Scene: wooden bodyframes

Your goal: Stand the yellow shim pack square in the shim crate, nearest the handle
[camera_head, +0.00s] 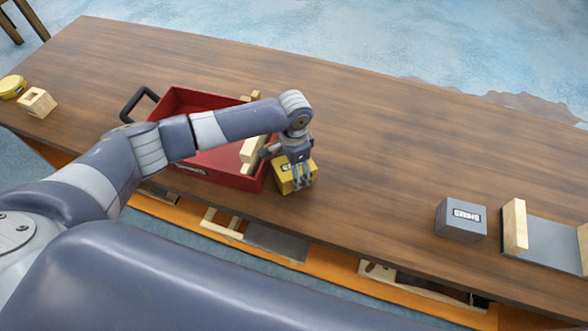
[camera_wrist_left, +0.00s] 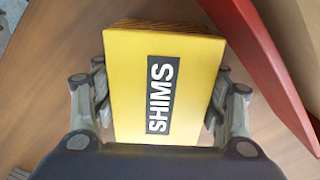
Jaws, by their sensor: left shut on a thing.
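The yellow shim pack (camera_head: 284,183) is at the right side of the red shim crate (camera_head: 226,174), outside it, near the table's front edge. My left gripper (camera_head: 297,172) is shut on the pack from above. In the left wrist view the pack (camera_wrist_left: 165,85) shows its yellow face with a black SHIMS label, between the two fingers (camera_wrist_left: 160,100). The crate's red wall (camera_wrist_left: 262,65) runs beside it with a gap. The crate's dark handle (camera_head: 138,102) is at its left end. My arm hides part of the crate's inside. My right gripper is not in view.
Wooden pieces (camera_head: 250,150) stand at the crate's right end. A grey SHIMS block (camera_head: 461,219) and a grey tray with wooden ends (camera_head: 545,245) are at the right. A wooden block (camera_head: 37,102) and yellow roll (camera_head: 12,87) lie far left. The table behind the crate is clear.

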